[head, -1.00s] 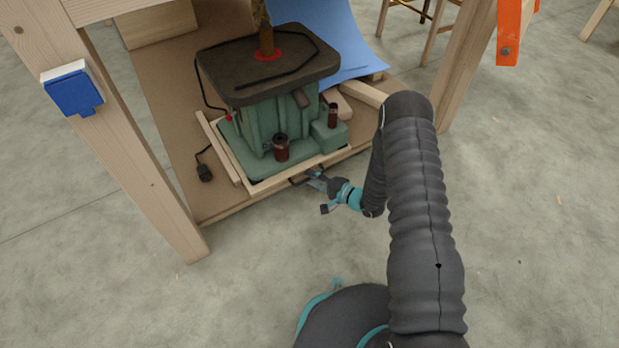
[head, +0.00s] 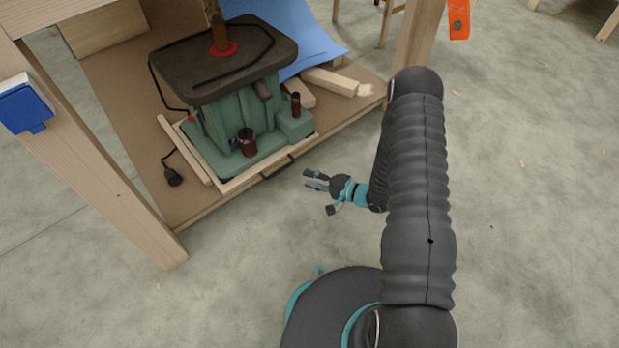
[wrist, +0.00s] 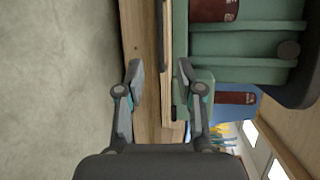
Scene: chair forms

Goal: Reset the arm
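My gripper (head: 318,192) is in the head view, right of the low wooden platform's front edge and apart from it. Its fingers are spread with nothing between them. In the wrist view my gripper (wrist: 160,85) also shows open, with the platform's wooden edge (wrist: 138,30) behind the fingers. My dark arm bends down from the right side of the head view to the gripper.
A green machine (head: 230,125) with a dark top stands on the platform (head: 190,212). A black handle (head: 277,167) is on the wooden frame's front. Wooden legs (head: 95,165) stand at left and upper right.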

